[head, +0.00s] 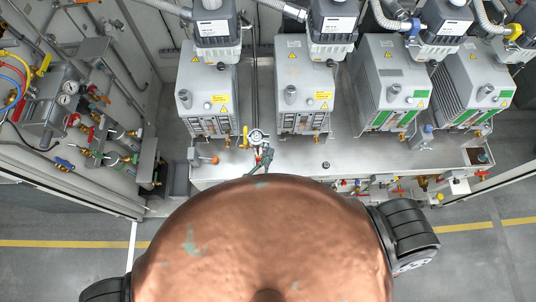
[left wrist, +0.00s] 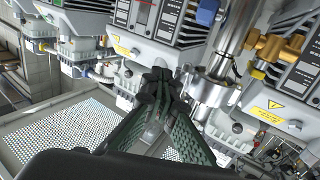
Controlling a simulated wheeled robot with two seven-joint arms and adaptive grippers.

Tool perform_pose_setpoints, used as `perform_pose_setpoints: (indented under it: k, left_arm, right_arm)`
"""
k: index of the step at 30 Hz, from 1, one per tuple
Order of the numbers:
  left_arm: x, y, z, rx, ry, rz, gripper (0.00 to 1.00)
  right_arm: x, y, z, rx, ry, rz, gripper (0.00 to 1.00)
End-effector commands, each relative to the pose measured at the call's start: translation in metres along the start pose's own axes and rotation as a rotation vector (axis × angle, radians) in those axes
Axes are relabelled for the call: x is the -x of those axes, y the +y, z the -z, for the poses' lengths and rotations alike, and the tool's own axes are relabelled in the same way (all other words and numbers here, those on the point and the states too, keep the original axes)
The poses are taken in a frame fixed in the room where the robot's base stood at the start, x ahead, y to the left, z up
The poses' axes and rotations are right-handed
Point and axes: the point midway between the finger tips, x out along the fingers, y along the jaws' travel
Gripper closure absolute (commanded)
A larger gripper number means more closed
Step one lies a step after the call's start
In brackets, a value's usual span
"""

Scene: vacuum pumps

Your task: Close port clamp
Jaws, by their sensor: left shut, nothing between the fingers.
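The port clamp (left wrist: 210,88) appears to be the steel ring around the flange of a vertical metal pipe in the left wrist view. A round metal port fitting (head: 257,136) shows in the head view, between two pumps. Whether the clamp's lever is open cannot be told. My left gripper (left wrist: 160,78) is shut and empty, its dark green fingertips just left of the flange; contact cannot be judged. It also shows in the head view (head: 266,154), just below the port. My right gripper is out of view.
Several grey pumps (head: 307,75) stand in a row on a light metal platform (head: 350,152). A brass valve (left wrist: 275,47) is right of the pipe. Gauges and hoses line the left wall panel (head: 68,97). The floor in front is clear, with a yellow line.

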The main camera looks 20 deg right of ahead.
Motion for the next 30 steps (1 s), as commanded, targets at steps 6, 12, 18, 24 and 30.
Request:
perform_pose_setpoints:
  k: [6,12,18,24,30]
  left_arm:
    - [0.0,0.0,0.0,0.0,0.0,-0.002,1.0]
    - [0.0,0.001,0.0,0.0,0.001,-0.002,1.0]
    - [0.0,0.001,0.0,0.0,0.001,-0.003,1.0]
    - [0.0,0.001,0.0,0.0,0.001,-0.003,1.0]
    - [0.0,0.001,0.0,0.0,0.001,-0.003,1.0]
  right_arm:
    - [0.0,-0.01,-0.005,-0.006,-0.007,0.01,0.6]
    - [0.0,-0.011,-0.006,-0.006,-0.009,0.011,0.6]
    - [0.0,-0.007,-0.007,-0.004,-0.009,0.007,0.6]
    - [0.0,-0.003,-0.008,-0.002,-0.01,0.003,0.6]
    - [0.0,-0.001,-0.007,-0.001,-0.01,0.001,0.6]
